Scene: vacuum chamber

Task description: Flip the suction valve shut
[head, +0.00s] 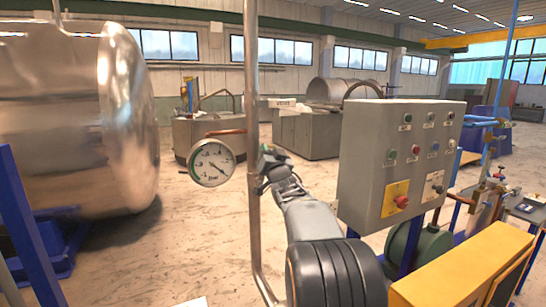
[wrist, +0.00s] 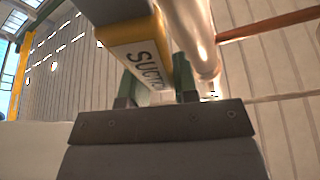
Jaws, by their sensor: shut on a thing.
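The suction valve's lever (wrist: 135,40) fills the upper middle of the wrist view. It has a yellow edge and a pale label on which the letters "SUCT" show; the rest of the word is cut off by my gripper. My gripper (wrist: 155,88) has a dark green finger on each side of the lever and is shut on it. In the head view my gripper (head: 268,160) is at the vertical steel pipe (head: 252,100), just right of it. There the lever and valve body are mostly hidden behind the gripper, so the lever's angle cannot be told.
A round pressure gauge (head: 212,162) sits left of the pipe on a copper branch. A grey control box (head: 397,150) with several buttons stands close on the right. A yellow cover (head: 462,270) is at lower right. A large steel tank (head: 75,115) stands at left, with open floor between.

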